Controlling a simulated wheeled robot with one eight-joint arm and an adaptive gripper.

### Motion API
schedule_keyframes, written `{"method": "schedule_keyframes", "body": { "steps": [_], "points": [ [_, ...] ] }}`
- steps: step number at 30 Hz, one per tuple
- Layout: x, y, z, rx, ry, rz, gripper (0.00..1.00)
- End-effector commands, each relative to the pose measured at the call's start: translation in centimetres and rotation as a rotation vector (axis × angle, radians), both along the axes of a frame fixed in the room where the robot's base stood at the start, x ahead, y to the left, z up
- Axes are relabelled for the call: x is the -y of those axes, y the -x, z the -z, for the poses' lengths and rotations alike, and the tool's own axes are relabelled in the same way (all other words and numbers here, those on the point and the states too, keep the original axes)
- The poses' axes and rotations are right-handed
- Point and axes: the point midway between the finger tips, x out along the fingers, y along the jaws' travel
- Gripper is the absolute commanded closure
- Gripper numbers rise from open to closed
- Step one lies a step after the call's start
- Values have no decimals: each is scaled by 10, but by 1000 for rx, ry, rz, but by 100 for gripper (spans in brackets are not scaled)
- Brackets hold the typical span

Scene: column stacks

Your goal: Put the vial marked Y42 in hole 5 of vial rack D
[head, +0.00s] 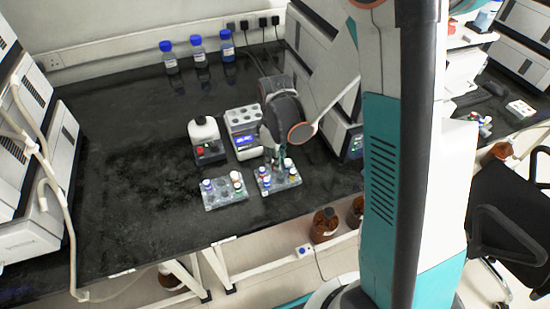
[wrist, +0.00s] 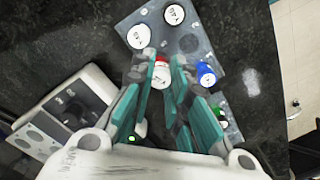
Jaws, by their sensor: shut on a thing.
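My gripper (head: 280,152) is over the right one of two clear vial racks. In the wrist view the teal fingers (wrist: 165,68) are closed around a red-and-white-topped vial (wrist: 160,76); its label is too small to read. The right rack (head: 265,190) holds several capped vials. In the wrist view the rack plate (wrist: 204,34) shows two white-topped vials (wrist: 138,37) with blurred labels, a blue-capped vial (wrist: 206,74) and an empty dark hole. The left rack (head: 222,203) holds several vials too. I cannot tell which rack is D or which vial is Y42.
Blue-capped bottles (head: 198,50) stand at the back. The black bench left of the racks is clear; its front edge is close to the racks.

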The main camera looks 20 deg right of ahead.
Motion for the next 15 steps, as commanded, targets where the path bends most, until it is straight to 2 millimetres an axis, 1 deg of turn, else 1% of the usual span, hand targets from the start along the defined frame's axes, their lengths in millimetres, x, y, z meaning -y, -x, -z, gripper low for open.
{"method": "schedule_keyframes", "body": {
  "steps": [15],
  "points": [
    [0,0,4,0,0,0,97]
  ]
}}
